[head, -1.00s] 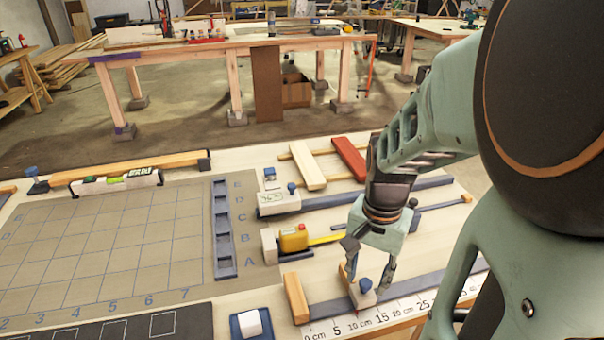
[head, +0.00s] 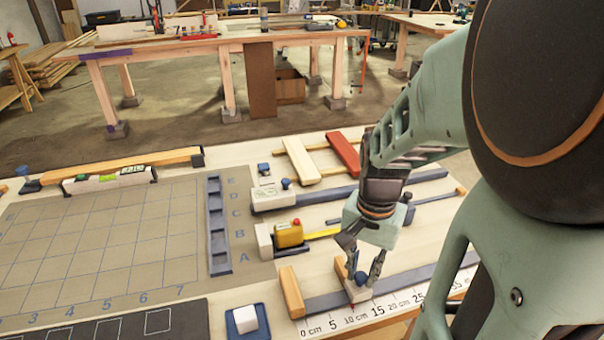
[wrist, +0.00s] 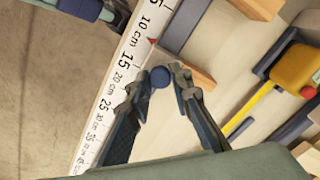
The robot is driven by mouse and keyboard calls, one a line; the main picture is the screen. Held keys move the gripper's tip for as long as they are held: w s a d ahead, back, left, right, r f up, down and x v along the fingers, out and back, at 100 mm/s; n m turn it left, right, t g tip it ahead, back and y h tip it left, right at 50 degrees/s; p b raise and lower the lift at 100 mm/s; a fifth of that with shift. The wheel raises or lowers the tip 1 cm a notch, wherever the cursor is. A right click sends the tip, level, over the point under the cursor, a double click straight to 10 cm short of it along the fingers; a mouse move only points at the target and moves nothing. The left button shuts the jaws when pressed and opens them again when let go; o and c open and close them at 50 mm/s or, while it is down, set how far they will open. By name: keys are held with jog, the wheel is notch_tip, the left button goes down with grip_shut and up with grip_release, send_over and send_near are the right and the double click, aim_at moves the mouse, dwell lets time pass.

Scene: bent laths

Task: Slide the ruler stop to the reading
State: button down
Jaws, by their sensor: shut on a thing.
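The ruler stop (head: 358,293) is a small pale block with a blue knob and a red pointer. It sits on the dark rail beside the white ruler scale (head: 395,307). My gripper (head: 362,276) points down over the stop, its fingers shut on the blue knob. In the wrist view the knob (wrist: 159,77) lies between the two fingertips (wrist: 159,86). The red pointer (wrist: 152,41) stands between the 10 and 15 marks, nearer 10. The fingers and knob partly hide the stop's body.
A wooden end block (head: 291,292) stands at the ruler's zero end. A yellow tape measure (head: 289,234) and another rail with a blue-knobbed block (head: 272,197) lie behind. A white cube on a blue tray (head: 246,320) stands left. A gridded mat (head: 100,240) covers the left.

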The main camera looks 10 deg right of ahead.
jog(key=d, duration=1.6)
jog(key=d+p, duration=0.1)
jog(key=d, duration=0.8)
jog(key=shift+w, duration=0.4)
jog(key=c, duration=1.7)
grip_release()
jog(key=shift+c, duration=0.2)
notch_tip(320, 180, up, 12)
